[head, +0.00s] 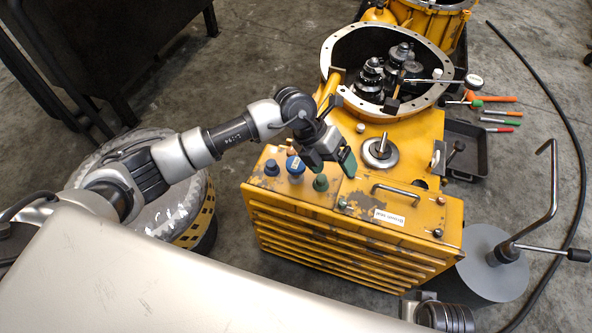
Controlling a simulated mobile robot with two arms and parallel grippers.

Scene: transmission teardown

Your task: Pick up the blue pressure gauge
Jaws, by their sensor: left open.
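A blue, round-topped piece (295,168) with a pale patch stands on top of the yellow ribbed housing; it looks like the blue pressure gauge, but its face is too small to read. A smaller dark blue piece (272,168) is just left of it, and a green one (320,183) just right. My left gripper (341,134) is open and empty, above the housing to the right of and above the blue piece in the picture, apart from it.
The yellow housing (350,240) has a handle (395,193) on top and an open bell (333,45) with gears behind. A dark tray (470,146) and colored-handle tools lie at right. A grey cylinder with a bent rod (495,265) stands at lower right.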

